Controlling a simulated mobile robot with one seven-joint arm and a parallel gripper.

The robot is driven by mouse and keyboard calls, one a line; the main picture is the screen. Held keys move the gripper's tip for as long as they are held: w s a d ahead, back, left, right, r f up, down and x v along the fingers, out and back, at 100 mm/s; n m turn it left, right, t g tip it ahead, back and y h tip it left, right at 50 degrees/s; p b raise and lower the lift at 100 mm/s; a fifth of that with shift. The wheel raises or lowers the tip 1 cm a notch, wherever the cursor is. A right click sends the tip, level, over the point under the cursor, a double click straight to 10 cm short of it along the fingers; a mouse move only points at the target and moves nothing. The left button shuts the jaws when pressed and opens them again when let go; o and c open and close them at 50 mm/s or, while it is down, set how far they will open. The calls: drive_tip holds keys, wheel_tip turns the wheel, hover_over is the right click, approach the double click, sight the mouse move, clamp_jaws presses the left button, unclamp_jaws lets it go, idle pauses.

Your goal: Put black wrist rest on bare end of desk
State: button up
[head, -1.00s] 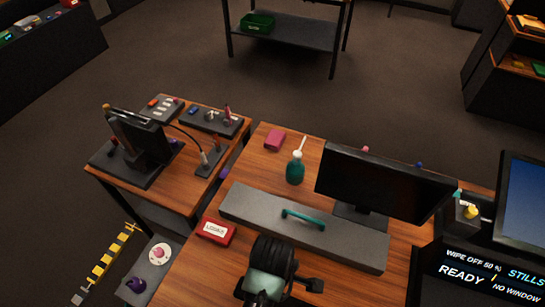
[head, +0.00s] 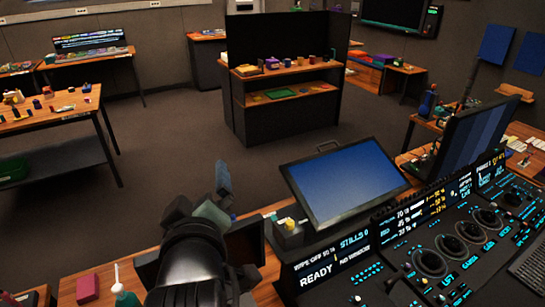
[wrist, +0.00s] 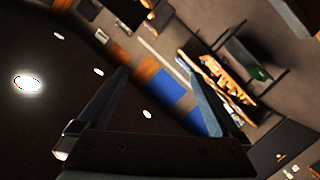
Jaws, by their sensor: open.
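I cannot make out the black wrist rest in either view. The wooden desk (head: 108,272) shows at the lower left of the head view, partly hidden behind my arm. My gripper (head: 222,190) is raised above the desk in the head view, seen from behind. In the wrist view its two fingers (wrist: 160,78) stand wide apart with nothing between them. That view is tilted and shows the ceiling and the far room, not the desk top.
A pink block (head: 87,288) and a teal bottle (head: 126,298) stand at the lower left. A blue-screened monitor (head: 345,185) and a black control panel (head: 450,245) fill the right. A black shelf unit (head: 287,115) stands beyond open floor (head: 180,130).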

drive_tip(key=s+d+r+m+t+h, duration=0.1)
drive_tip(key=d+r+m+t, duration=0.2)
drive_tip(key=r, duration=0.6)
drive_tip(key=s+d+r+m+t, duration=0.1)
drive_tip(key=d+r+m+t, duration=0.2)
drive_tip(key=r, duration=0.5)
drive_tip(key=s+d+r+m+t+h, duration=0.1)
drive_tip(key=s+d+r+m+t, duration=0.1)
drive_tip(key=r, duration=0.5)
drive_tip(key=s+d+r+m+t+h, duration=0.2)
drive_tip(key=s+d+r+t, duration=0.2)
drive_tip(key=s+r, duration=0.4)
drive_tip(key=shift+s+d+r+m+t, duration=0.15)
drive_tip(key=shift+d+m+t, duration=0.15)
drive_tip(key=shift+d, duration=0.55)
